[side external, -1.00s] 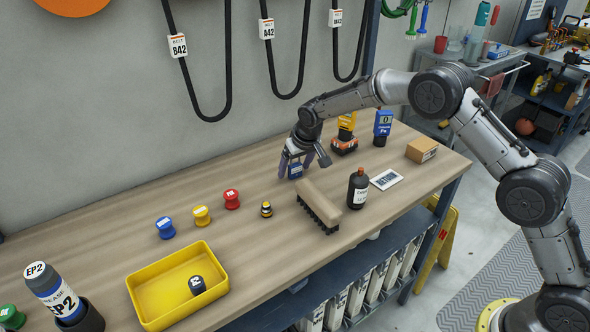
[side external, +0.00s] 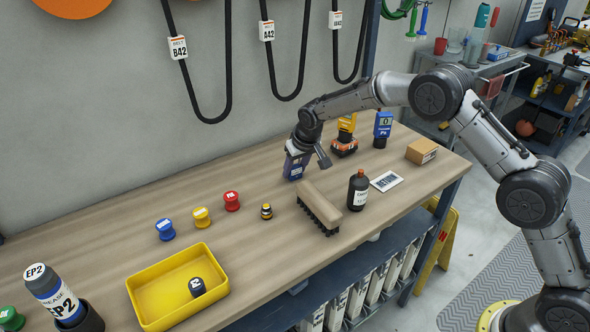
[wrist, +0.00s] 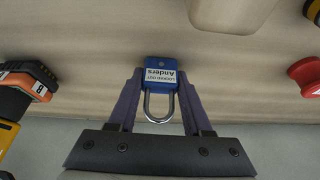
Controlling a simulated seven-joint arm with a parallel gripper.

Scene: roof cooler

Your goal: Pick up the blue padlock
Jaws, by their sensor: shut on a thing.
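The blue padlock (wrist: 160,66) has a white label reading "LOCKED OUT Anders" and a silver shackle. In the wrist view it sits between the two fingertips of my gripper (wrist: 160,88), with its shackle toward the gripper's palm. The fingers are shut on its body. In the side external view my gripper (side external: 296,165) points down at the back of the bench, near the wall. The padlock's blue is hard to separate from the fingers there. I cannot tell whether it touches the bench top.
A wooden brush (side external: 320,203) stands just in front of my gripper, with a dark bottle (side external: 357,190) to its right. An orange-and-black tool (side external: 344,146) stands close behind right. Red (side external: 231,201), yellow and blue spools lie left. A yellow tray (side external: 177,286) is at front left.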

